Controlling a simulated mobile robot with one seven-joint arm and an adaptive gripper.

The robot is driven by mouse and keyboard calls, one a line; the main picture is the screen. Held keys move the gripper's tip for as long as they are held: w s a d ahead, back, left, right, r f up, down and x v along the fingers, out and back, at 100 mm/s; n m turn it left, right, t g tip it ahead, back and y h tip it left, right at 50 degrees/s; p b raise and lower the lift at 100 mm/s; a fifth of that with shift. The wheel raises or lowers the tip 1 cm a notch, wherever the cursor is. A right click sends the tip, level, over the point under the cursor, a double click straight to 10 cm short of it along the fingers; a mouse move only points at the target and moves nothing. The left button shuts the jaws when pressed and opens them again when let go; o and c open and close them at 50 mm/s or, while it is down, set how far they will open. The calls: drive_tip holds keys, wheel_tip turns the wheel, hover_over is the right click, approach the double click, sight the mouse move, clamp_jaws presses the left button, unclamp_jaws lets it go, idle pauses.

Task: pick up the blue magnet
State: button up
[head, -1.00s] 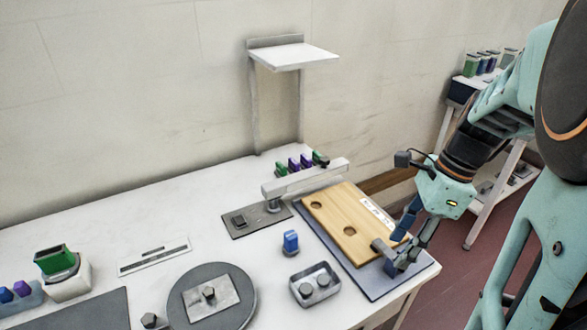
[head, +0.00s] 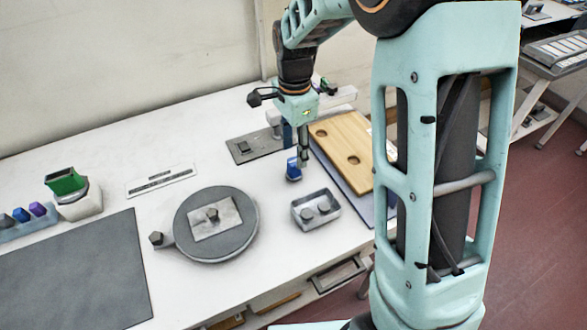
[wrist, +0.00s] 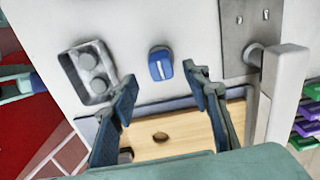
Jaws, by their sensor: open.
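The blue magnet (head: 293,169) is a small blue block with a pale stripe on top, standing on the white table left of the wooden board. In the wrist view the blue magnet (wrist: 160,66) stands on the white surface, ahead of and between the two fingers. My gripper (head: 298,160) is over the table close to the magnet and partly beside it in the head view. In the wrist view my gripper (wrist: 160,85) is open, with nothing between its fingers. I cannot tell the exact height of the fingertips above the table.
A metal tray with two knobs (head: 297,213) stands just in front of the magnet. The wooden board with holes (head: 345,130) lies to the right. A grey turntable (head: 248,214) is at left. A pale raised bar (wrist: 281,95) stands close by on the right in the wrist view.

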sight(294, 161)
wheel_tip(294, 161, down, 5)
drive_tip(key=shift+f, duration=0.1)
drive_tip(key=shift+c, duration=0.2)
drive_tip(key=shift+w, duration=0.1)
clamp_jaws()
